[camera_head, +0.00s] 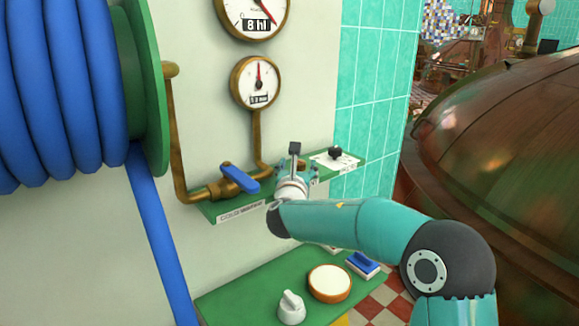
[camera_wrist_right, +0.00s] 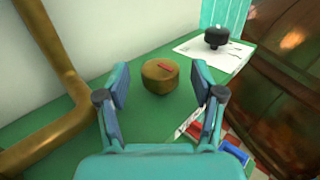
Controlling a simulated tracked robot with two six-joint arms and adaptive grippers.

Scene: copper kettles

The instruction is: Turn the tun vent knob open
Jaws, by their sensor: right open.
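A round brass knob (camera_wrist_right: 160,77) with a red mark on its top stands on the green shelf (camera_wrist_right: 75,140) in the right wrist view. I take it for the tun vent knob, though no label on it can be read. My right gripper (camera_wrist_right: 160,68) is open, with one finger on each side of the knob in that view; I see no contact. In the head view my right gripper (camera_head: 293,178) is over the shelf and mostly hides the knob (camera_head: 301,165). My left gripper is not in view.
A brass pipe with a blue lever (camera_head: 240,178) is to the left, below two gauges. A copper kettle (camera_head: 500,170) fills the right.

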